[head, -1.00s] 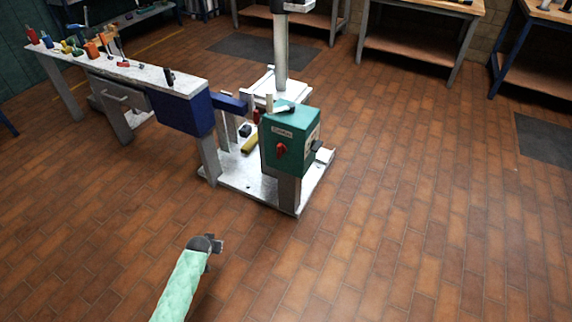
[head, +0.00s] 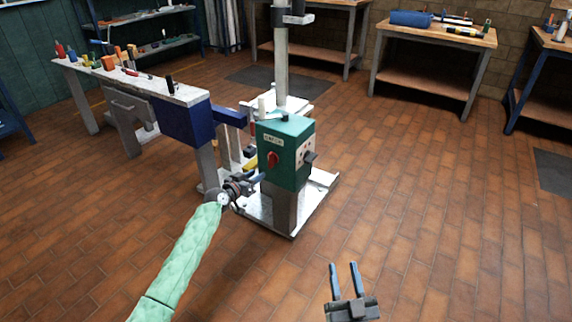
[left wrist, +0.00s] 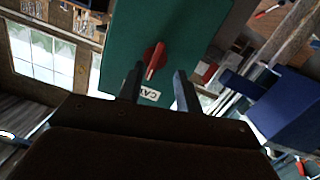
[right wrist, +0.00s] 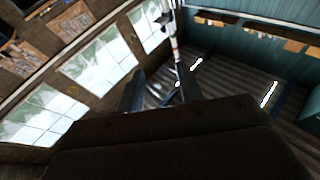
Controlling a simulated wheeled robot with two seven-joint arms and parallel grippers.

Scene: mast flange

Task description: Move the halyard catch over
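A dark lever (head: 311,158) juts from the box's right side. My right gripper (head: 343,266) is open and empty over the floor, right of and nearer than the box.
A pale mast (head: 281,65) rises behind the box from a white base (head: 317,192). A blue-ended workbench (head: 182,122) with tools stands close on the left. More benches (head: 433,38) line the back. The brick floor to the right is clear.

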